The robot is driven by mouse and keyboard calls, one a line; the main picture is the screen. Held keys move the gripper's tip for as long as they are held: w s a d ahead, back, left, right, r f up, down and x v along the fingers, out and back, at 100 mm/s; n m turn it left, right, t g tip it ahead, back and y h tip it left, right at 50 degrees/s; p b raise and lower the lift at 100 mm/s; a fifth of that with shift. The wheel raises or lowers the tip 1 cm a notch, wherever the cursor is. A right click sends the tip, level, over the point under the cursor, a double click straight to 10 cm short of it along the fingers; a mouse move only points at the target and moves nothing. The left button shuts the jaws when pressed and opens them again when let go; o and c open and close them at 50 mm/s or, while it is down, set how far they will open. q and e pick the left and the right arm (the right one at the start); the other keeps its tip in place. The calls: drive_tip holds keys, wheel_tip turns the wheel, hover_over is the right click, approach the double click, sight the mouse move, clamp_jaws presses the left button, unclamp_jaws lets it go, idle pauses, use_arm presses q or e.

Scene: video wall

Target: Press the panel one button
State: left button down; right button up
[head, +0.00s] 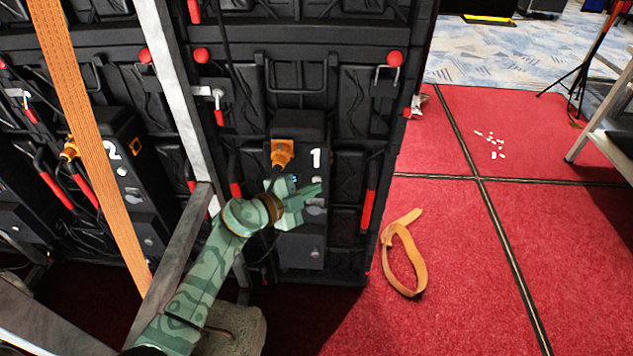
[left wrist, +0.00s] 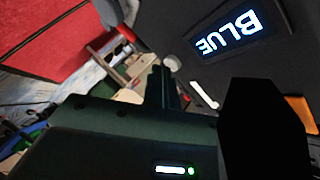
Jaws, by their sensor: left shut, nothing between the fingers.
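The panel marked 1 (head: 316,158) is a dark box on the back of the video wall, with an orange connector (head: 283,152) at its upper left. My left gripper (head: 317,190) is shut and empty in front of its middle, below the number. It hides part of the panel face, and I cannot tell whether it touches it. A small round silvery part (head: 315,253) shows low on the box; I cannot tell which part is the button. In the left wrist view the dark fingers (left wrist: 164,78) point up beside a lit screen reading BLUE (left wrist: 228,32). My right gripper is not in view.
A similar panel marked 2 (head: 128,172) stands to the left. An orange strap (head: 85,130) and grey metal struts (head: 180,90) cross the left side. Another orange strap loop (head: 390,262) lies on the red carpet (head: 450,240), which is mostly clear at right.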

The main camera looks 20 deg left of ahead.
use_arm(q)
drive_tip(key=shift+s+d+p, duration=0.25)
drive_tip(key=shift+s+p, duration=0.35)
drive_tip(key=shift+s, duration=0.15)
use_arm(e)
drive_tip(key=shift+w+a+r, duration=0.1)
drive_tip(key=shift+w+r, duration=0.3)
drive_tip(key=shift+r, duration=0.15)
